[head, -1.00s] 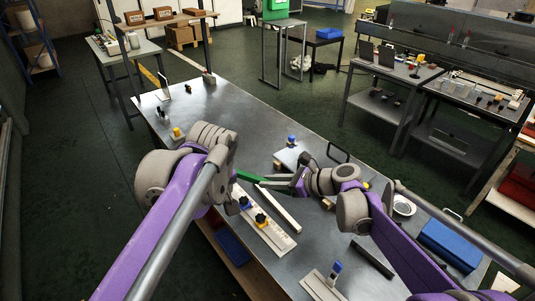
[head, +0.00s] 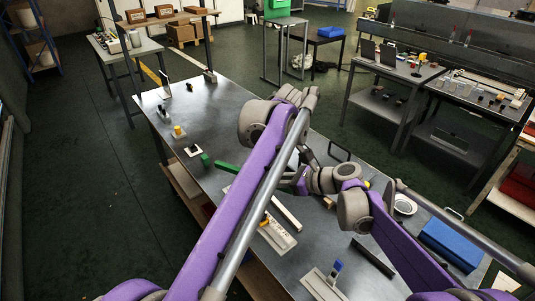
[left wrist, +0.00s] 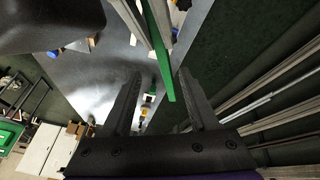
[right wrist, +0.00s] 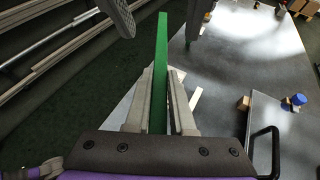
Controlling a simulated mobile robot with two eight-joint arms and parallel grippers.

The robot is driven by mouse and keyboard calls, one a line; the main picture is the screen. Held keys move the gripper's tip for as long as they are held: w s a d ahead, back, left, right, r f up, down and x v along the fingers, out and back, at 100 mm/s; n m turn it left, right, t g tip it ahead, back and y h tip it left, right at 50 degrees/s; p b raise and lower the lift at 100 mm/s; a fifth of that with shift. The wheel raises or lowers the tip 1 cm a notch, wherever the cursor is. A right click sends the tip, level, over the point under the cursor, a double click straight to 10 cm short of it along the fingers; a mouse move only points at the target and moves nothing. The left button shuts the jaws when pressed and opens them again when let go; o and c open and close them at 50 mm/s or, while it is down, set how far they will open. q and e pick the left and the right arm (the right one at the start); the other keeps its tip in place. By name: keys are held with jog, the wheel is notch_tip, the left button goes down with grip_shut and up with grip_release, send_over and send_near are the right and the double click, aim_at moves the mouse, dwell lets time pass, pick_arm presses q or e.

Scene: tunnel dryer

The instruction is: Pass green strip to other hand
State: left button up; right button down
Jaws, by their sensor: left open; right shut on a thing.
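The green strip (head: 228,168) is a long thin bar held above the table, partly hidden behind my left arm in the head view. My right gripper (right wrist: 161,74) is shut on the strip (right wrist: 160,95), which sticks out well past its fingertips. My left gripper (left wrist: 161,76) is open. In the left wrist view the free part of the strip (left wrist: 160,50) runs between its two spread fingers. The left fingers also show at the top of the right wrist view, one on each side of the strip. In the head view the left gripper is mostly hidden.
The grey metal table (head: 235,110) below carries a pale bar (head: 286,212), a white plate with knobs (head: 278,236), a plate with a blue-topped part (head: 322,282) and a dark bar (head: 373,258). A blue case (head: 450,245) stands at the right.

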pick_arm(q)
jog(key=x, duration=0.7)
jog(key=shift+w+a+f, duration=0.1)
jog(key=shift+f, duration=0.1)
jog(key=shift+c, duration=0.2)
grip_shut()
pick_arm(e)
jog(key=shift+a, duration=0.1)
jog(key=c, duration=0.6)
grip_release()
jog(key=shift+c, duration=0.2)
